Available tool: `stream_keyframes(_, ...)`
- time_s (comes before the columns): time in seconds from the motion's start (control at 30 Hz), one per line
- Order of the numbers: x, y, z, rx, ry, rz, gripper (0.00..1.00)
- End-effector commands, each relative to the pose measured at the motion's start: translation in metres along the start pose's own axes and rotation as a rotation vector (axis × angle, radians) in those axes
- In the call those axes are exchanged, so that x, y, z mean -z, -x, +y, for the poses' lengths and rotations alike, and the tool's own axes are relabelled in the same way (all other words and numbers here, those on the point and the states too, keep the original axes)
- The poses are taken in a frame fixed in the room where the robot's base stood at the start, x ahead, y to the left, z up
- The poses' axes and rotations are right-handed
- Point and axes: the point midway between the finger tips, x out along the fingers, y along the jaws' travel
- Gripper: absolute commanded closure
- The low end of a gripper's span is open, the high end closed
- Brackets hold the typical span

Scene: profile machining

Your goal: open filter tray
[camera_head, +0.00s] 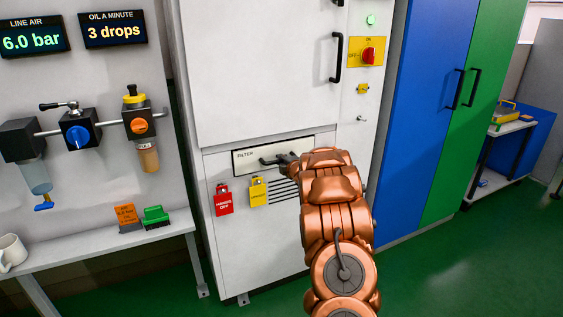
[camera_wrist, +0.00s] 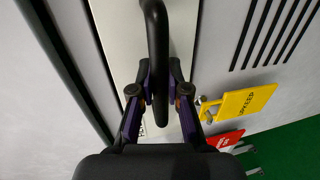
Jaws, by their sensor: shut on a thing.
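The filter tray (camera_head: 243,163) is a pale front panel marked FILTER with a black frame, set low in the white cabinet. It looks flush with the cabinet in the head view. Its black bar handle (camera_head: 268,161) also shows in the wrist view (camera_wrist: 156,35). My gripper (camera_head: 287,161) is at the handle. In the wrist view my gripper (camera_wrist: 159,88) has its two fingers on either side of the bar, shut on it. My copper-coloured arm hides the right part of the panel.
A red tag (camera_head: 223,200) and a yellow tag (camera_head: 258,192) hang just below the panel, by vent slots (camera_head: 284,190). A bench (camera_head: 110,240) with a mug (camera_head: 11,252) stands at left. Green floor is open in front.

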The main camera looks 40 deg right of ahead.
Motion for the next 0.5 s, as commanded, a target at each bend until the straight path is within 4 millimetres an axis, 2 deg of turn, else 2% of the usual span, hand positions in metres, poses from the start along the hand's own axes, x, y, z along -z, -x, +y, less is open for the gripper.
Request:
stream_keyframes(0.27,-0.001,0.021,-0.008,0.002,0.001,-0.002,1.00)
stream_keyframes(0.5,-0.001,0.060,-0.017,0.001,0.001,-0.003,1.00)
